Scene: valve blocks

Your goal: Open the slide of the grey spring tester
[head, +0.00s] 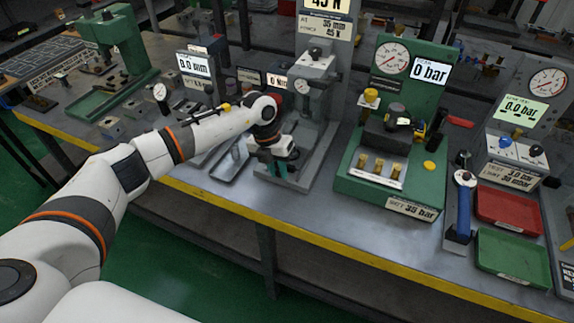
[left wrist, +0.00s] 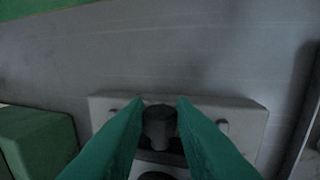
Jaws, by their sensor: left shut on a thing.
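The grey spring tester (head: 318,115) stands at the middle of the bench in the head view, with a display reading 45 N at its top. My left gripper (head: 272,168) is low at the front of the tester, and its arm hides part of it. In the left wrist view its two green fingers (left wrist: 161,105) are shut on a dark knob (left wrist: 159,128). Whether the slide has moved cannot be told. My right gripper is not in view.
A green gauge stand (head: 352,185) reading 0 bar stands just right of the tester. Small gauges and a grey tray stand to its left. A red tray (head: 507,211) and a green tray (head: 512,258) lie at the right. The yellow bench edge (head: 330,246) runs along the front.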

